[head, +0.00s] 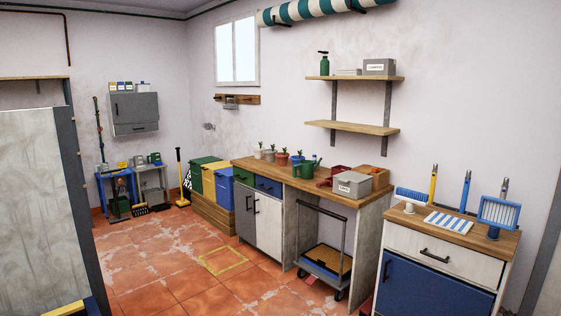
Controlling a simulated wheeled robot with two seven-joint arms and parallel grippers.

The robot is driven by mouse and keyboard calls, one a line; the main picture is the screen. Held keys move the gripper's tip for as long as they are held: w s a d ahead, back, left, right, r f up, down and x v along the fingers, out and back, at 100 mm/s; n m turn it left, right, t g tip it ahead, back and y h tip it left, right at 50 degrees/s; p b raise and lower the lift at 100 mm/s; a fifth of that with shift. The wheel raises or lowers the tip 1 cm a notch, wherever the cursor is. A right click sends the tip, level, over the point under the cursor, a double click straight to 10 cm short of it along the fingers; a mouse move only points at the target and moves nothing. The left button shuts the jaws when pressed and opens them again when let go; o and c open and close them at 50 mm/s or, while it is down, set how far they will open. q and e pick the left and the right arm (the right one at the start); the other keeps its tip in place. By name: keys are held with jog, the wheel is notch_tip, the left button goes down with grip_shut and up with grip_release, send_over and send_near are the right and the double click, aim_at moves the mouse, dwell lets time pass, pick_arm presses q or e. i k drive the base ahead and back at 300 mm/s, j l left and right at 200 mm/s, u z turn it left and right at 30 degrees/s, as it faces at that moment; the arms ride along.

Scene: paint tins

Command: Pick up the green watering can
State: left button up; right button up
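A green watering can (305,170) stands on the wooden top of the long workbench (337,193), near its middle. Small plant pots stand to its left, and a terracotta pot (282,158) is close by. A red item (335,175) and a grey labelled box (352,185) are to its right. The can is across the room from me, and its finer detail is too small to tell. Neither of my grippers is in view.
A trolley (325,262) stands in the open space under the workbench. A blue-fronted cabinet (435,285) with brushes on top is at the right. A pale panel (40,200) blocks the left. Tiled floor (185,270) in the middle is mostly clear, with a yellow marked square (222,260).

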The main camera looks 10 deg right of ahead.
aim_at(307, 167)
jog(key=z, duration=0.1)
jog(key=i, duration=4.35)
jog(key=z, duration=0.45)
jog(key=i+l, duration=0.05)
